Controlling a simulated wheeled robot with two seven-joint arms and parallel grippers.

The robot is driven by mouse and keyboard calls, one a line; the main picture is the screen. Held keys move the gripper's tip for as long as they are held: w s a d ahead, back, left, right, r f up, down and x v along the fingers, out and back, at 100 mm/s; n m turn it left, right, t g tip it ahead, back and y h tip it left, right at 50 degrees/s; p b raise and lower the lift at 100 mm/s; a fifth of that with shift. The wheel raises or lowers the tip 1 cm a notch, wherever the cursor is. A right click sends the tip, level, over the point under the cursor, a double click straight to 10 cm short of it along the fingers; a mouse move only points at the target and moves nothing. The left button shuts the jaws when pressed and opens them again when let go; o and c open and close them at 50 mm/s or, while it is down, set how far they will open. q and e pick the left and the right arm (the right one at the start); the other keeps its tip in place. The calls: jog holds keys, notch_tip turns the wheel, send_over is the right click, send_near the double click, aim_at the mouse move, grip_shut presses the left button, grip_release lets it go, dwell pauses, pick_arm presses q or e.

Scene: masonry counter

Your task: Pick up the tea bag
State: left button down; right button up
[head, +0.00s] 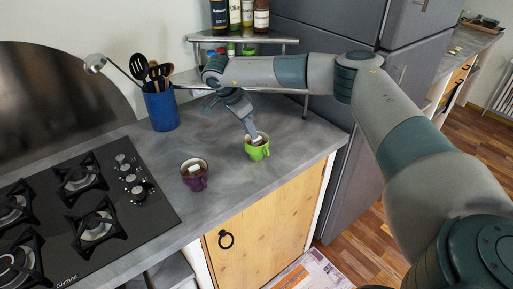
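My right gripper (252,132) points down into the mouth of a green mug (258,153) near the front of the grey counter. A small whitish thing (257,141) shows at its fingertips, inside the mug's rim. It may be a tea bag, but it is too small to be sure, and I cannot tell whether the fingers hold it. A dark purple mug (195,183) stands to the left, with a small white piece (194,169), perhaps another tea bag, in its mouth. My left gripper is out of view.
A black gas hob (112,222) lies at the left. A blue utensil holder (161,111) stands behind the mugs. A metal shelf (240,39) with bottles is at the back, and a grey fridge (330,160) is at the right. The counter (222,175) between the mugs is clear.

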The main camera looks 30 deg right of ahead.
jog(key=shift+d+f, duration=0.15)
jog(key=shift+f, duration=0.2)
jog(key=shift+d+f+p, duration=0.3)
jog(key=shift+f+p, duration=0.1)
jog(key=shift+p, duration=0.25)
jog(key=p+x, duration=0.2)
jog(key=x, duration=0.1)
jog(key=shift+s+d+f, duration=0.1)
jog(key=shift+d+f, duration=0.1)
jog(key=shift+f, duration=0.35)
